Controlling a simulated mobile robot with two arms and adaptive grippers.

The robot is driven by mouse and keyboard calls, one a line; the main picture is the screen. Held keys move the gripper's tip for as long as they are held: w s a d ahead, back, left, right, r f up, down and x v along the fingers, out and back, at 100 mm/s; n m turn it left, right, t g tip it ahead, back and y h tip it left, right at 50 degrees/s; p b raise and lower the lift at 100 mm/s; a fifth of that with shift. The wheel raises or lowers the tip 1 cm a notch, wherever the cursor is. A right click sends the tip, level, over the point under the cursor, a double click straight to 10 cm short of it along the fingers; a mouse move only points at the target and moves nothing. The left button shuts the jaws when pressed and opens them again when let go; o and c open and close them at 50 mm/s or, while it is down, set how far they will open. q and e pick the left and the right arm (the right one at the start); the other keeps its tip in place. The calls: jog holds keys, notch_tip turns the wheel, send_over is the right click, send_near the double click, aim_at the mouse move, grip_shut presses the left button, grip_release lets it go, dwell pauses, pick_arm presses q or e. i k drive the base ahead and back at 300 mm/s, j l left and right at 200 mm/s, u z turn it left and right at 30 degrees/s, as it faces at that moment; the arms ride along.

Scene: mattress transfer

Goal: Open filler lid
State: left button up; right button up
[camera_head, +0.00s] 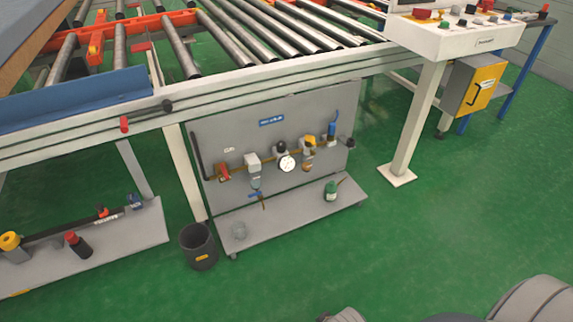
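A grey upright panel (215,134) stands under the conveyor frame with a row of pipe fittings across it. A round white gauge (287,163) sits in the middle of the row. To its right is a fitting with a yellow top (308,140), which may carry the filler lid; whether a lid there is open or shut is too small to tell. A small green bottle (331,190) stands on the panel's base shelf (290,219). Neither gripper's fingers are in view. Only grey parts of my own arms show along the bottom edge, apart from the panel.
A dark bin (198,247) stands left of the base shelf. A white control console (455,38) on a post and a yellow-fronted box (482,85) are at right. The roller conveyor (270,35) overhangs the panel. Green floor (300,275) before it is clear.

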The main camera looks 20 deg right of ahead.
aim_at(309, 138)
jog(key=z, duration=0.95)
